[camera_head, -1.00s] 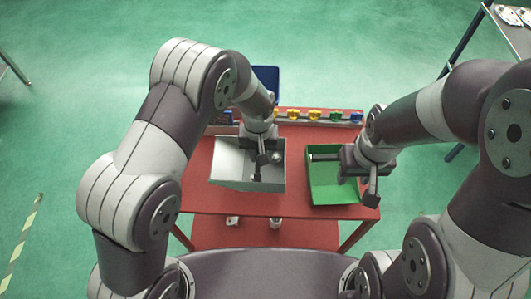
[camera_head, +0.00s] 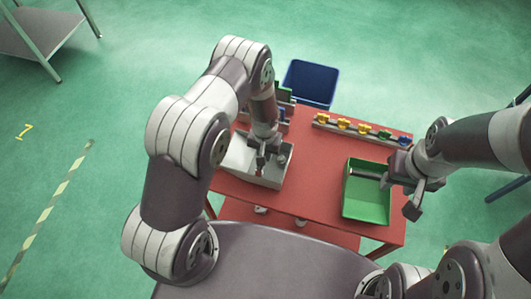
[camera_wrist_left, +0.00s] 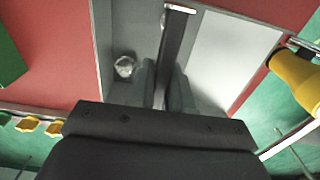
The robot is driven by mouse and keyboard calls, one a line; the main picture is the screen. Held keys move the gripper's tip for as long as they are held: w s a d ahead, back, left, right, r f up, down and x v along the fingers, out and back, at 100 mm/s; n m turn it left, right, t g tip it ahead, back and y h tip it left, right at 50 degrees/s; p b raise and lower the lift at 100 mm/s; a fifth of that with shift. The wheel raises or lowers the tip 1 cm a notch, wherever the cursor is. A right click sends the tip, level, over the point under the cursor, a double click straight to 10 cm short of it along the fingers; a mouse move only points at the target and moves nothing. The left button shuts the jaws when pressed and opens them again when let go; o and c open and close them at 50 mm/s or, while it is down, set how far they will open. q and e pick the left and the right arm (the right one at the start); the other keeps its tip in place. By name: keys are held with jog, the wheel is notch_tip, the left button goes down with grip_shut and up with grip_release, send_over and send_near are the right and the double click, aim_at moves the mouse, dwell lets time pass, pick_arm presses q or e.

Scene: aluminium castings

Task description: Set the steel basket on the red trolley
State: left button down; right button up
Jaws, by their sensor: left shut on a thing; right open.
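The steel basket (camera_head: 237,158) is a grey open box over the left part of the red trolley (camera_head: 300,205). My left gripper (camera_head: 262,160) reaches down into it and is shut on its central bar. In the left wrist view the fingers (camera_wrist_left: 165,85) straddle this dark bar, with the basket's pale floor (camera_wrist_left: 225,60) beside it and a small round metallic piece inside. Whether the basket's bottom touches the trolley top cannot be told. My right gripper (camera_head: 400,197) is open and empty at the right side of the green bin.
The green bin (camera_head: 366,207) stands on the trolley's right part. A rack with several yellow, green and blue pieces (camera_head: 364,130) lines the back edge. A blue bin (camera_head: 311,82) stands behind the trolley. Bare red top lies between basket and green bin.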

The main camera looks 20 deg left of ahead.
pick_arm(q)
notch_tip(320, 180, down, 2)
jog(key=shift+d+f, duration=0.1)
jog(key=shift+w+f, duration=0.15)
jog(key=shift+f, duration=0.15)
jog(key=c, duration=1)
grip_release()
jog(key=shift+c, duration=0.2)
pick_arm(e)
jog(key=shift+r, duration=0.35)
jog(key=shift+w, duration=0.1)
